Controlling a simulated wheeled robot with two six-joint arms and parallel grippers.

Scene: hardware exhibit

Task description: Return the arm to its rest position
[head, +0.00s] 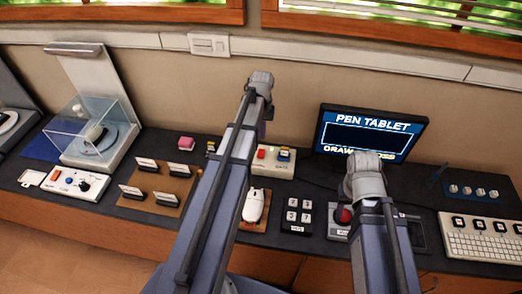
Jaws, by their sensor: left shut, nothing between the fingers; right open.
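My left arm rises from the bottom of the head view, and its grey end, my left gripper (260,82), is in front of the back wall above the desk. It is shut and holds nothing. My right arm is at the lower right, and its grey end, my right gripper (364,165), is in front of the lower part of the pen tablet screen (368,133). It is open and empty. The fingers of both are hard to make out from behind. The arms hide parts of the desk.
The dark desk (323,177) holds a clear display case (95,128), a brown card board (156,184), a white mouse (254,204), a keypad (298,215), a red-ball controller (343,215) and a keyboard (480,235). A button box (273,160) stands between the arms.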

